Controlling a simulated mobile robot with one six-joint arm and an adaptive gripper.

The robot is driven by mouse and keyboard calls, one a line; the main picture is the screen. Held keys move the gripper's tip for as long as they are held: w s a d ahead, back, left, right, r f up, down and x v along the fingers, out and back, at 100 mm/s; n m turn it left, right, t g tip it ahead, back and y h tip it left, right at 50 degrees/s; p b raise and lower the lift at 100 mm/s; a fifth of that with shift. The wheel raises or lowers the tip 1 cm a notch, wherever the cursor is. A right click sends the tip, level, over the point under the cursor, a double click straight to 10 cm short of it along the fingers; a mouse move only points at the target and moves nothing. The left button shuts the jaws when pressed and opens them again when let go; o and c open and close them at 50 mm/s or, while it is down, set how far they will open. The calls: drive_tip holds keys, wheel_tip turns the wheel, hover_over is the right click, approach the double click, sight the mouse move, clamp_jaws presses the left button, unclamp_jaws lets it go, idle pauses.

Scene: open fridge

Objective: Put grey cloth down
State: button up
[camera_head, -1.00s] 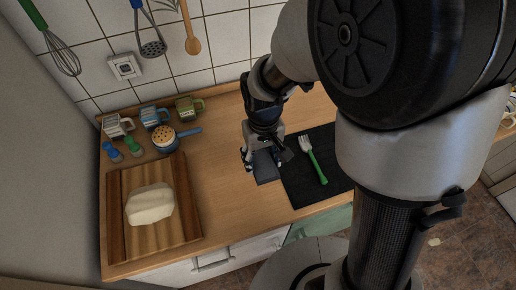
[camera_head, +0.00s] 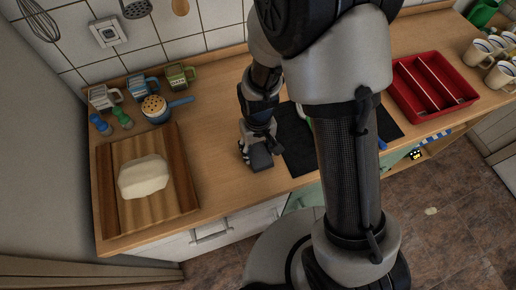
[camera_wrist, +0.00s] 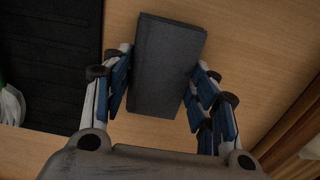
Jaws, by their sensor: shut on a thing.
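The grey cloth (camera_head: 262,159) is a dark, folded, block-like piece. My gripper (camera_head: 257,149) is shut on it, low over the wooden counter (camera_head: 222,130), just left of the black mat. In the wrist view, the cloth (camera_wrist: 168,68) lies between the two blue-padded fingers of my gripper (camera_wrist: 160,85), with bare wood around it. Whether its underside touches the counter cannot be told.
The black mat (camera_head: 298,150) lies right of my gripper. A cutting board (camera_head: 184,185) with a pale block (camera_head: 143,177) is left. Cups and a pan stand behind. A red tray (camera_head: 432,88) is right.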

drive_tip(key=o, duration=0.5)
drive_tip(key=shift+f, duration=0.15)
drive_tip(key=o, duration=0.5)
drive_tip(key=shift+c, duration=0.2)
wheel_tip(320, 180, up, 13)
drive_tip(key=p, duration=0.3)
drive_tip(key=shift+f, duration=0.2)
wheel_tip(320, 180, up, 6)
drive_tip(key=t, duration=0.1)
hover_over(258, 151)
drive_tip(key=d, duration=0.3)
drive_tip(key=s+d+r+m+t, duration=0.1)
drive_tip(key=s+d+r, duration=0.3)
drive_tip(key=s+r, duration=0.2)
drive_tip(key=s+d+r+m+t, duration=0.2)
drive_tip(key=s+d+r, duration=0.2)
drive_tip(key=s+r, duration=0.3)
drive_tip(key=shift+s+r+t, duration=0.3)
drive_tip(key=shift+r, duration=0.05)
